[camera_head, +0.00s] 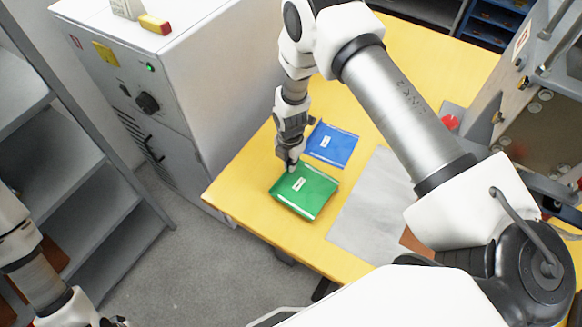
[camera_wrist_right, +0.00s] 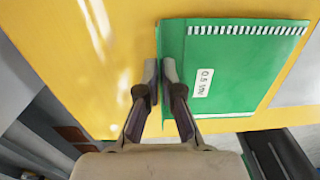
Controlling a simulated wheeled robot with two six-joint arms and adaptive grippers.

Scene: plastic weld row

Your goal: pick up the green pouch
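The green pouch (camera_head: 304,190) lies flat on the yellow table near its front left edge, with a small white label. It also shows in the right wrist view (camera_wrist_right: 235,65). My right gripper (camera_head: 289,165) is at the pouch's upper left edge. In the right wrist view its two fingertips (camera_wrist_right: 160,72) are close together, one on each side of the pouch's edge, with a thin strip of green between them. The pouch appears to rest on the table still. My left arm shows at the lower left of the head view; its gripper fingers do not show.
A blue pouch (camera_head: 332,144) lies just behind the green one. A grey sheet (camera_head: 372,212) lies to the right on the yellow table (camera_head: 240,190). A white cabinet (camera_head: 190,90) stands to the left, grey shelves (camera_head: 85,180) farther left. A metal machine (camera_head: 540,120) stands at right.

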